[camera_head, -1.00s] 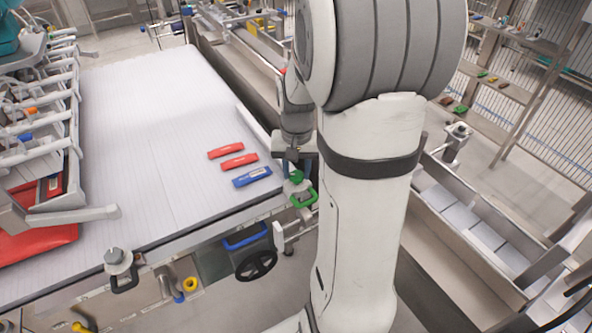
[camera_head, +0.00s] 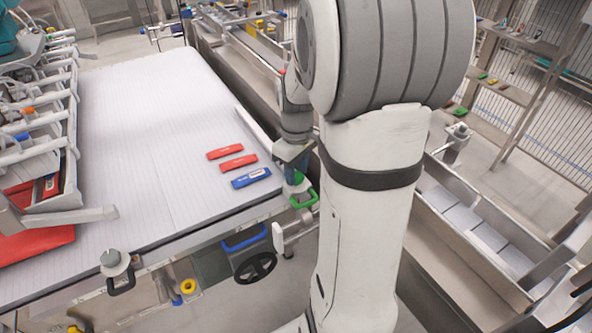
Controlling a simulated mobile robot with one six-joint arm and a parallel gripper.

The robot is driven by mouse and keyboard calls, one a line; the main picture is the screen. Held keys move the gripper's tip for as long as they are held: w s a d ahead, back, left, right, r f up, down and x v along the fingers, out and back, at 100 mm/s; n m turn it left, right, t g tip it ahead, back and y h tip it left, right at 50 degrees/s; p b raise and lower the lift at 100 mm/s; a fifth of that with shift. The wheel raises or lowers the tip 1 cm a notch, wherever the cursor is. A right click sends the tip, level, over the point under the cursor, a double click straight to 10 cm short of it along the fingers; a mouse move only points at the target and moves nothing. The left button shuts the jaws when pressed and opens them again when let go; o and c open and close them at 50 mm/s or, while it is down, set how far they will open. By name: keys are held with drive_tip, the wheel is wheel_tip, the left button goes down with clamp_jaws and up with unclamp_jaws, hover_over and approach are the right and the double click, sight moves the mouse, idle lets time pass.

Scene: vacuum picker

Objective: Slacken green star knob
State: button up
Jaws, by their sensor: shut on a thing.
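The green star knob (camera_head: 299,178) is at the right front corner of the white table, partly hidden by my gripper. My gripper (camera_head: 293,171) points down over it, at the lower end of my arm. The jaws are shut on the green star knob; the fingertips are small and partly hidden here.
Two red tools (camera_head: 238,162) and a blue tool (camera_head: 251,178) lie on the white table (camera_head: 150,140) left of my gripper. A black handwheel (camera_head: 256,267) and a blue handle (camera_head: 245,238) are below the table edge. A metal rail runs behind my arm.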

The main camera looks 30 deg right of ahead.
sight(296, 175)
drive_tip(key=shift+w+n, duration=0.1)
drive_tip(key=shift+n, duration=0.8)
drive_tip(key=o, duration=1)
drive_tip(key=shift+c, duration=0.2)
wheel_tip(296, 175, up, 8)
drive_tip(key=shift+f, duration=0.1)
